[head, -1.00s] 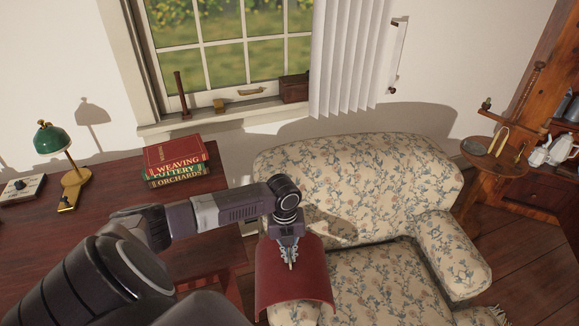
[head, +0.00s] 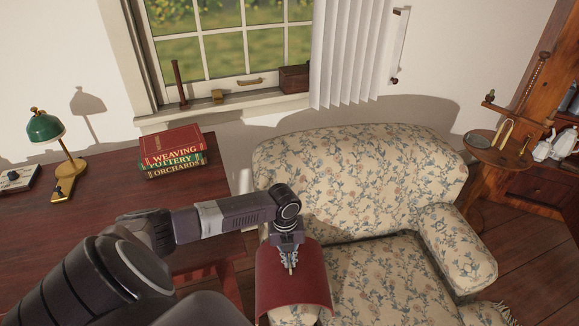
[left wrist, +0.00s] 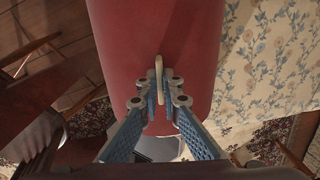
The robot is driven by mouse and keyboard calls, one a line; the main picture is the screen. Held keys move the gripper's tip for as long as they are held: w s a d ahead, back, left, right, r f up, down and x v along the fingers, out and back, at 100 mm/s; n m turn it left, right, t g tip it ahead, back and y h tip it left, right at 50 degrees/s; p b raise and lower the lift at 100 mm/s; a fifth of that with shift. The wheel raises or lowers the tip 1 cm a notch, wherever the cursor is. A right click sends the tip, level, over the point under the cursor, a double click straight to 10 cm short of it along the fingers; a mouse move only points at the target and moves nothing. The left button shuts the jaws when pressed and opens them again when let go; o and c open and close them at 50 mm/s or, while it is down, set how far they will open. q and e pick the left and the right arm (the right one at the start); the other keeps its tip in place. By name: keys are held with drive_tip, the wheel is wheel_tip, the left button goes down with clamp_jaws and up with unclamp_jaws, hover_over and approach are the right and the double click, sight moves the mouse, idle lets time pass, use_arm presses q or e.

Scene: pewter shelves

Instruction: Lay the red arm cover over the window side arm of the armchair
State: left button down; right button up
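The armchair (head: 370,185), cream with a blue and pink floral pattern, stands right of the desk, its back toward the window wall. The red arm cover (head: 275,290), a curved sheet, is over the chair's left arm (head: 295,317), whose front shows below it. I cannot tell whether the cover touches the arm. My left gripper (head: 290,263) points down at the cover's top. In the left wrist view, its fingers (left wrist: 160,95) are shut on a pale loop (left wrist: 158,72) on the cover (left wrist: 150,40). My right gripper is not in view.
At left, the dark desk (head: 60,225) bears stacked books (head: 172,152) and a green lamp (head: 45,128). The window sill (head: 235,112) is behind. A small round table (head: 495,150) stands right of the chair. The seat (head: 390,285) is clear.

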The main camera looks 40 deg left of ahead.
use_arm(q)
drive_tip(key=c, duration=2.1)
unclamp_jaws()
drive_tip(key=r, duration=1.2)
drive_tip(key=shift+s+a, duration=0.2)
drive_tip(key=shift+s, duration=0.05)
drive_tip(key=shift+f, duration=0.1)
